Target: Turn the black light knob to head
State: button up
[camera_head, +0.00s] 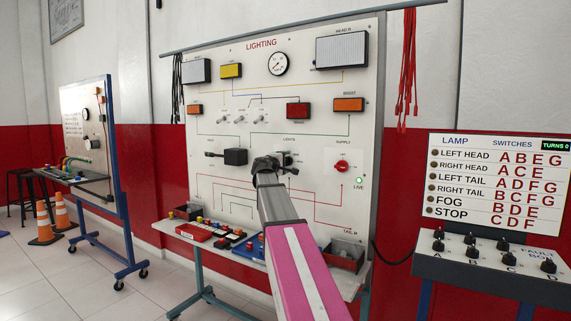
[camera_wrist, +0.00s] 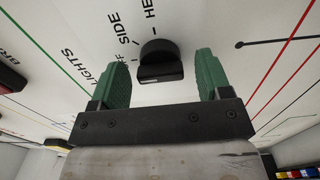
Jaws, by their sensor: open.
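The black light knob (camera_wrist: 160,62) is on the white lighting board, with the labels "SIDE" and "HEAD" partly readable around it in the wrist view. My gripper (camera_wrist: 160,75) is open, with one green finger on each side of the knob and visible gaps between. In the head view my gripper (camera_head: 268,163) is up at the board in the "LIGHTS" area and hides most of the knob. The knob's exact pointer setting is hard to tell.
The lighting board (camera_head: 262,105) carries a red knob (camera_head: 342,166), a black box (camera_head: 235,157), small switches and lamps. A bench (camera_head: 200,245) with trays stands below. A fault box (camera_head: 494,265) with several black knobs is at right.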

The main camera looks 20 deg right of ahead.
jog(key=shift+w+d, duration=0.1)
jog(key=shift+d, duration=0.1)
jog(key=c, duration=0.9)
